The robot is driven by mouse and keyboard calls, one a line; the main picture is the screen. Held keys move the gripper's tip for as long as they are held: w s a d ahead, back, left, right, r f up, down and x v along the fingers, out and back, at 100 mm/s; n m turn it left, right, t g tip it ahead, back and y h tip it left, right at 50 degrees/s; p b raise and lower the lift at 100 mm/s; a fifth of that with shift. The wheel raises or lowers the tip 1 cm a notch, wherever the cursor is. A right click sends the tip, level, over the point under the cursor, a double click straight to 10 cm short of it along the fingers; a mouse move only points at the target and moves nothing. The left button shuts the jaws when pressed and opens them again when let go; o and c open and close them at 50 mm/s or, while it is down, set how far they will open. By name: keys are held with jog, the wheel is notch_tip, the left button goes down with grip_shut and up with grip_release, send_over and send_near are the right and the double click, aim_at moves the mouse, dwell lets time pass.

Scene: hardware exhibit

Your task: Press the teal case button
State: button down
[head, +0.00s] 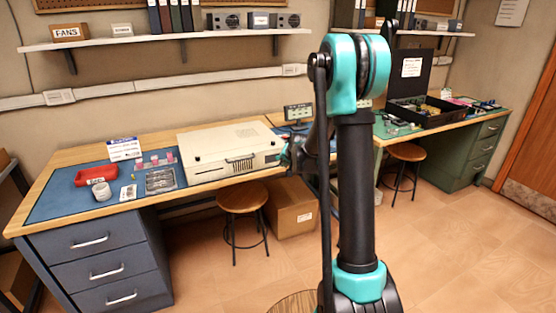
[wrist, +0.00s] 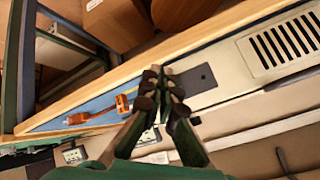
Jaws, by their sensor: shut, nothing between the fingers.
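The cream computer case (head: 230,148) lies flat on the left workbench, with dark slots and small fittings on its front. In the wrist view the case (wrist: 225,75) fills the upper right, with a row of vent slots and a dark rectangular panel. My gripper (wrist: 165,82) is shut and empty, its fingertips in front of the case's face beside the dark panel; I cannot tell whether they touch it. In the head view my gripper is at the case's right end, mostly hidden by my arm. I cannot make out a teal button in either view.
A red tray (head: 95,175), a white roll (head: 102,191) and a metal tray (head: 160,181) lie left of the case. A small display (head: 298,112) stands behind its right end. A stool (head: 243,199) and a cardboard box (head: 292,207) stand below. Orange connectors (wrist: 122,103) lie on the blue mat.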

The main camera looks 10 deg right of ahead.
aim_at(278, 162)
jog(key=shift+w+a, duration=0.2)
jog(key=shift+w, duration=0.4)
jog(key=shift+w+a, duration=0.15)
jog(key=shift+w, duration=0.4)
jog(key=shift+w, duration=0.1)
dwell(0.6)
jog(key=shift+w+a, duration=0.15)
jog(key=shift+w, duration=0.15)
jog(key=shift+w+a, duration=0.15)
jog(key=shift+w, duration=0.3)
dwell(0.7)
jog(key=shift+s, duration=0.2)
jog(key=shift+s+d, duration=0.3)
jog(key=shift+s, duration=0.35)
jog(key=s, duration=0.1)
jog(key=s+d, duration=0.1)
jog(key=s, duration=0.2)
jog(key=shift+s+d, duration=0.25)
jog(key=shift+s, duration=0.15)
